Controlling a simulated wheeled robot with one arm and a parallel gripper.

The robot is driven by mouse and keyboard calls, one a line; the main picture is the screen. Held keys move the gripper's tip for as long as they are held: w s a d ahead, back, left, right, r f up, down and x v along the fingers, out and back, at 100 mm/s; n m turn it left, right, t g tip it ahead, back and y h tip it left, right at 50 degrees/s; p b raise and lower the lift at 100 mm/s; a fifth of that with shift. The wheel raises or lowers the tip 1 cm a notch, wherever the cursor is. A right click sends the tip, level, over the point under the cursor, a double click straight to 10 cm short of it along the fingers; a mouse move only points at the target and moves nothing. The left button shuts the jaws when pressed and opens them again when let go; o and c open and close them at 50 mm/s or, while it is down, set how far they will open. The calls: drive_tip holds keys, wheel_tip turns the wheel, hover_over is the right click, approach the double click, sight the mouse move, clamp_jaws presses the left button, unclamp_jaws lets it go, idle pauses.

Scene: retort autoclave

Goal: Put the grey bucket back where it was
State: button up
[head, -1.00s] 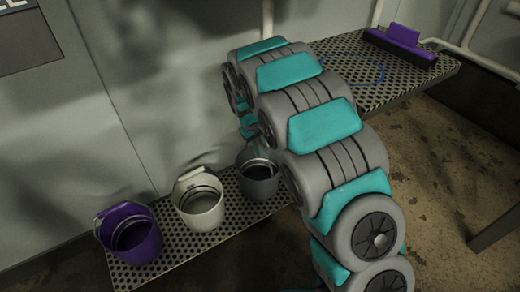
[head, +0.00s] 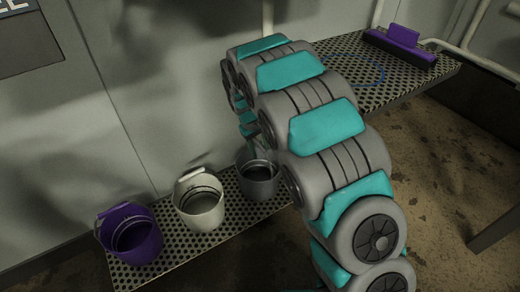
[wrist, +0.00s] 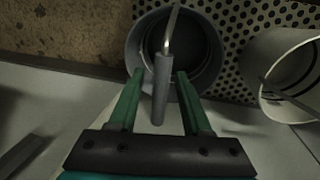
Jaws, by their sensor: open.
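The grey bucket (head: 260,183) stands upright on the perforated shelf (head: 215,243), to the right of the white bucket (head: 200,212). In the wrist view the grey bucket (wrist: 207,48) is seen from above, with its bail and grey handle grip (wrist: 161,90) pointing toward my gripper (wrist: 160,76). My gripper is open, with one green finger on each side of the handle grip and visible gaps between. In the head view my arm hides most of the gripper above the grey bucket.
A purple bucket (head: 131,236) stands at the left end of the shelf. The white bucket (wrist: 280,82) is close on the right in the wrist view. The wall runs behind the shelf. A purple squeegee-like tool (head: 402,45) lies at the far right end.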

wheel_tip(320, 180, up, 11)
drive_tip(key=s+a+p, duration=0.1)
drive_tip(key=shift+a+f, duration=0.15)
drive_tip(key=shift+a, duration=0.2)
drive_tip(key=shift+s, duration=0.15)
